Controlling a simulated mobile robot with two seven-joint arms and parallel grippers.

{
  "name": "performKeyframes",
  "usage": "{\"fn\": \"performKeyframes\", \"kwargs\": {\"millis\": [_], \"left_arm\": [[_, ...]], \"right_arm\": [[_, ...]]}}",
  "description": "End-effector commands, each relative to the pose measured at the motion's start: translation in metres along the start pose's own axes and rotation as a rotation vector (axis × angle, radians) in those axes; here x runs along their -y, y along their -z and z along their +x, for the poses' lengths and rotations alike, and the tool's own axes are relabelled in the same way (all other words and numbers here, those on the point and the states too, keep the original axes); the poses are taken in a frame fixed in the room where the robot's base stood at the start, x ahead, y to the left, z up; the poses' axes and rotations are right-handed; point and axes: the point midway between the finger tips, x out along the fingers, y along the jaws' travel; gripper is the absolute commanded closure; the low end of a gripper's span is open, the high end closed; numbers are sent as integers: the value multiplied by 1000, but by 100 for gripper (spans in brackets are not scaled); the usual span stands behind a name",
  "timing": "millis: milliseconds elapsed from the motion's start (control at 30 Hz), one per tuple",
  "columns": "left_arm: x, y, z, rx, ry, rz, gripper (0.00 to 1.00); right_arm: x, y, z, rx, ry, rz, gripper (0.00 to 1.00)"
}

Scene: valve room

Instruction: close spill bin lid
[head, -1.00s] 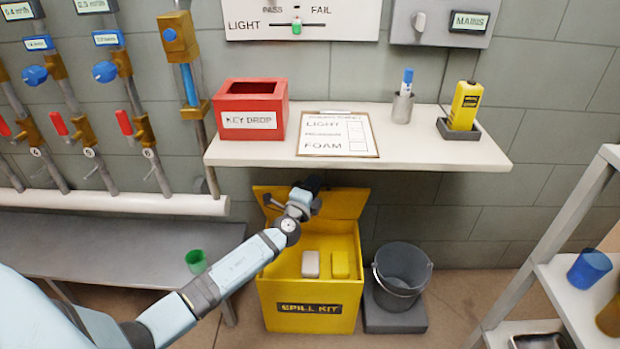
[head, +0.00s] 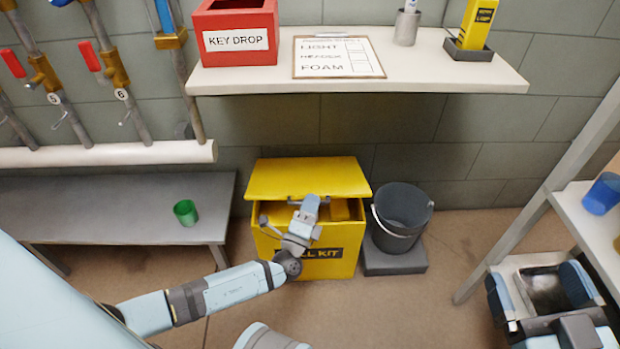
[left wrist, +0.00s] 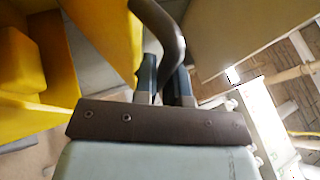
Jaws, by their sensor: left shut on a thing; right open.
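The yellow spill bin (head: 345,262) stands on the floor below the wall shelf, its label partly covered by my left arm. Its yellow lid (head: 300,177) is tilted partway down over the box, with a gap at the front. My left gripper (head: 296,203) is at the lid's front edge. In the left wrist view its fingers (left wrist: 166,82) are shut on a dark curved handle (left wrist: 170,28). My right gripper (head: 539,290) is open at the lower right, in front of a metal tray.
A dark bucket (head: 402,212) stands on a grey block right of the bin. A bench (head: 100,215) with a green cup (head: 185,212) is at left. The shelf (head: 420,80) overhangs behind the bin. A rack (head: 570,200) with a blue cup (head: 603,193) is at right.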

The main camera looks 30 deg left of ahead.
Motion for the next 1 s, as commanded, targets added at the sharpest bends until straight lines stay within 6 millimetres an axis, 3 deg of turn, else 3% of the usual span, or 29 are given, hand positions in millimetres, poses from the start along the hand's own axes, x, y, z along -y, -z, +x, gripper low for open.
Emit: {"fn": "performKeyframes", "kwargs": {"millis": [200, 500, 1000], "left_arm": [[-40, 13, -30, -1, 36, 23, 100], [-78, 23, -52, 3, 121, 56, 100], [-96, 26, -60, 5, 117, 54, 100]], "right_arm": [[-1, 4, -2, -6, 5, -13, 7], [0, 1, -2, 0, 3, -7, 7], [0, -2, 0, 6, 0, 0, 7]]}}
